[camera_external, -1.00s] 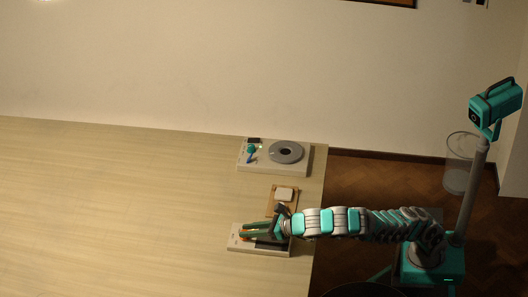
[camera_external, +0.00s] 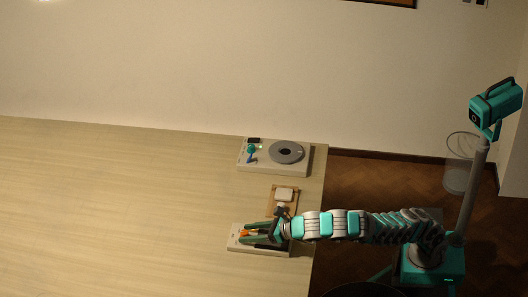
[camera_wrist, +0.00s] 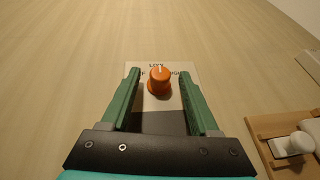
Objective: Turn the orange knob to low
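The orange knob (camera_wrist: 159,80) stands on a pale panel, part of a low white unit (camera_external: 236,246) near the table's right edge. In the external view the knob (camera_external: 243,233) is small. A pale mark on the knob points away from me, toward the far label, which seems to read LOW. Labels to its left and right are partly hidden by my fingers. My gripper (camera_wrist: 160,75) is open, its green fingers on either side of the knob with a gap to each. My gripper (camera_external: 256,231) also shows over the unit in the external view.
A wooden board (camera_wrist: 265,130) with a white switch (camera_wrist: 297,145) lies to the right in the wrist view. A second unit (camera_external: 270,168) with a grey round plate (camera_external: 286,152) and a blue-teal knob (camera_external: 251,150) stands farther back. The table's left side is clear.

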